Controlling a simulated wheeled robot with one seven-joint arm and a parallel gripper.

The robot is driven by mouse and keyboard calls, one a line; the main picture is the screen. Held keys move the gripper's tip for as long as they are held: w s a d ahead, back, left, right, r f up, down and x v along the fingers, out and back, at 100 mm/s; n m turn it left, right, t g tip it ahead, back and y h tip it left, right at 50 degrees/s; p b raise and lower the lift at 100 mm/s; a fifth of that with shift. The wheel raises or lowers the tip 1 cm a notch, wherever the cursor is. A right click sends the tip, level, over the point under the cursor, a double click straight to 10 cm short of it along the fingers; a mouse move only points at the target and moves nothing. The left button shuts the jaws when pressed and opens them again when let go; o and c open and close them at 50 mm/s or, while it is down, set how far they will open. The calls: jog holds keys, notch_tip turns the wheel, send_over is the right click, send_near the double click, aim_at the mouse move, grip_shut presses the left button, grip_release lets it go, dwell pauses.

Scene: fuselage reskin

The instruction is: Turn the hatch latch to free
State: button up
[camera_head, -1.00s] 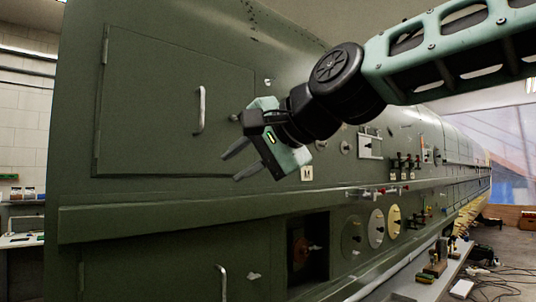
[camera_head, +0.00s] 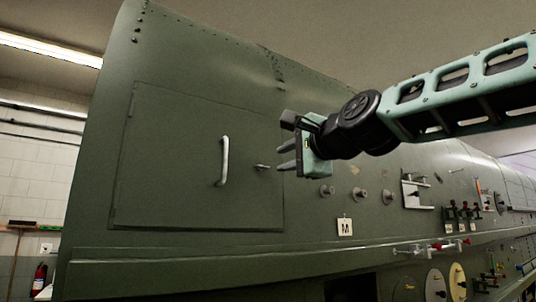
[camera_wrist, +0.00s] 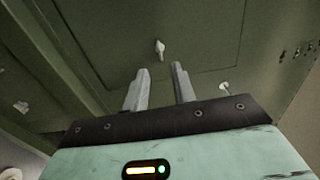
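The closed green hatch (camera_head: 175,150) is set in the fuselage side, with a pale vertical bar handle (camera_head: 225,160). The small metal latch (camera_head: 262,167) sits right of the handle, near the hatch's right edge. My gripper (camera_head: 279,158) is just right of the latch in the head view, its two grey fingers apart and empty. In the wrist view, the latch (camera_wrist: 160,48) shows beyond the gap between the fingertips (camera_wrist: 160,69). The fingers appear clear of it, though the exact distance is hard to tell.
Several round knobs (camera_head: 358,194) and a white "M" label (camera_head: 345,226) are right of and below my gripper. More fittings, including a metal bracket (camera_head: 416,190), continue along the fuselage. A ledge (camera_head: 200,258) runs below the hatch. The hatch face left of the handle is clear.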

aim_at(264, 166)
jog(key=shift+p+x, duration=1.9)
jog(key=shift+x, duration=2.05)
grip_shut()
